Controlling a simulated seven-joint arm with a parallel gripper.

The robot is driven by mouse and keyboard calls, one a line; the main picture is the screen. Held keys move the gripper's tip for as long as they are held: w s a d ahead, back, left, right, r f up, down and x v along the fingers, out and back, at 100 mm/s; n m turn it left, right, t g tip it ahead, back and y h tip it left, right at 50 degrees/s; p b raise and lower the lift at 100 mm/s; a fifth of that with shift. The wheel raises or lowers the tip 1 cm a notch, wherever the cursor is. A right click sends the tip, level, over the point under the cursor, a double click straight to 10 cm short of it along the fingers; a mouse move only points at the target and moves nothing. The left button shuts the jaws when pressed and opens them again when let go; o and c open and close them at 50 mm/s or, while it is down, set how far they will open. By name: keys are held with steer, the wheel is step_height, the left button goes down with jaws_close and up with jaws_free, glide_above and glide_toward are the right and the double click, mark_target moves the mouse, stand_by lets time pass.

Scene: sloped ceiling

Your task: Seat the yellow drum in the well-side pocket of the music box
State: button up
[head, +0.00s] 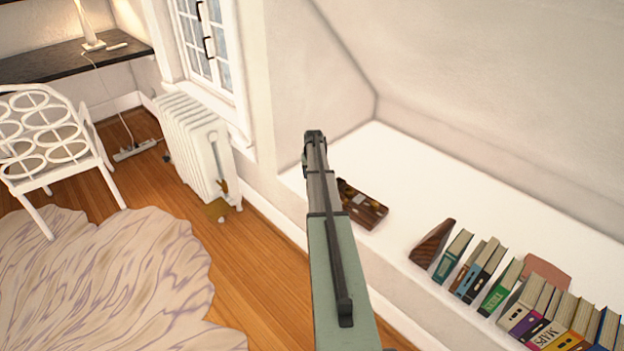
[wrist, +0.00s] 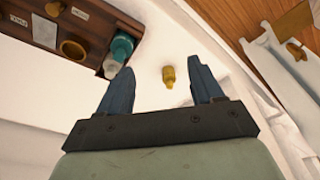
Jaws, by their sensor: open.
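The yellow drum (wrist: 168,77) is a small yellow piece with a narrower top, apart from the music box on the white ledge in the wrist view. My gripper (wrist: 161,64) is open and empty, and the drum shows in the gap between its fingers. The brown wooden music box (wrist: 45,36) is at upper left in the wrist view, left of the gripper. In the head view the music box (head: 372,212) lies right of my arm; I cannot make out the drum there.
The white ledge (head: 450,190) runs under a sloped wall. A wooden bookend (head: 433,243) and a row of books (head: 500,285) stand on it at right. A white radiator (head: 197,145) stands below the window beside the ledge. The ledge behind the music box is bare.

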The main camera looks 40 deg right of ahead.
steer(key=w+d, duration=0.7)
steer(key=w, duration=0.1)
steer(key=shift+m+t+h, duration=0.3)
steer(key=shift+t+h, duration=0.1)
steer(key=x, duration=1.3)
steer(key=shift+w+f, duration=0.1)
steer(key=shift+f, duration=0.2)
steer(key=c, duration=1.2)
steer(key=shift+o, duration=0.2)
steer(key=shift+r, duration=0.1)
